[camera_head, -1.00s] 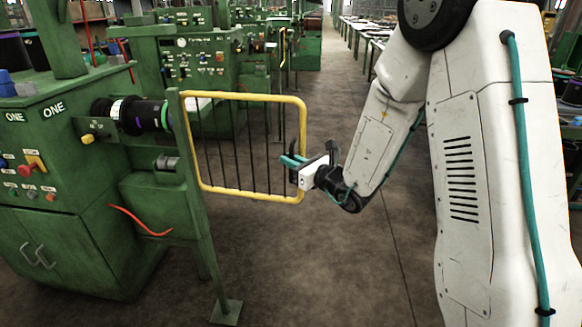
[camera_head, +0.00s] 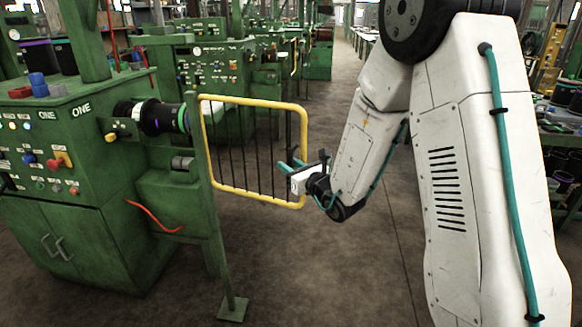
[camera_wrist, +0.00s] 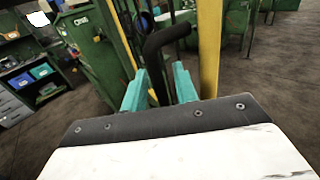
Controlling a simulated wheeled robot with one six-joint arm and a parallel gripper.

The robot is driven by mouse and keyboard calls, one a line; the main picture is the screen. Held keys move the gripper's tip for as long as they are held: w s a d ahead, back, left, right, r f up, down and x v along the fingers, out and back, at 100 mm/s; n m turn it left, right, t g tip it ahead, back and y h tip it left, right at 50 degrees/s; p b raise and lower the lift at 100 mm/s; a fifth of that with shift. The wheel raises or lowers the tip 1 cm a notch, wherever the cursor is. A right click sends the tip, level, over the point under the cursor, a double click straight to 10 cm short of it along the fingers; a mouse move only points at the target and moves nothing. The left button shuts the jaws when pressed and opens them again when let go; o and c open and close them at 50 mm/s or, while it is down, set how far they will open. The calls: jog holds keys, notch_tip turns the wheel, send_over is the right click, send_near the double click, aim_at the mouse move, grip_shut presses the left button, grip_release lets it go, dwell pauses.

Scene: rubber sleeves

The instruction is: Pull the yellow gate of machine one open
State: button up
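The yellow gate (camera_head: 255,103) of machine one has a yellow tube frame with thin dark bars. It hangs from a green post (camera_head: 205,170) on its left side. My gripper (camera_head: 289,166) is at the gate's right edge. In the wrist view, its two teal fingers (camera_wrist: 158,85) stand close on either side of the black bent handle (camera_wrist: 166,38) and look shut on it. The lower part of the handle is hidden behind my gripper body. The gate's yellow upright (camera_wrist: 209,50) is just right of the fingers. The gate stands out from the post over the aisle.
The green machine marked ONE (camera_head: 60,175), with buttons and a dark roller (camera_head: 160,117), is on the left. The post's foot plate (camera_head: 233,309) stands on the floor. An open concrete floor (camera_head: 330,270) lies between the post and my arm. More green machines stand behind.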

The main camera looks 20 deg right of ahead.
jog(key=v, duration=0.7)
jog(key=shift+s+d, duration=0.2)
jog(key=shift+s, duration=0.15)
jog(key=shift+d, duration=0.25)
grip_shut()
jog(key=w+d+n+y, duration=0.2)
jog(key=w+d+n, duration=0.2)
jog(key=d+n, duration=0.85)
jog(key=w+a+n+g+y, duration=0.1)
jog(key=w+a+n, duration=0.4)
jog(key=a+n, duration=0.2)
jog(key=shift+w+a+n, duration=0.35)
jog(key=shift+w+a, duration=0.05)
jog(key=shift+a, duration=0.05)
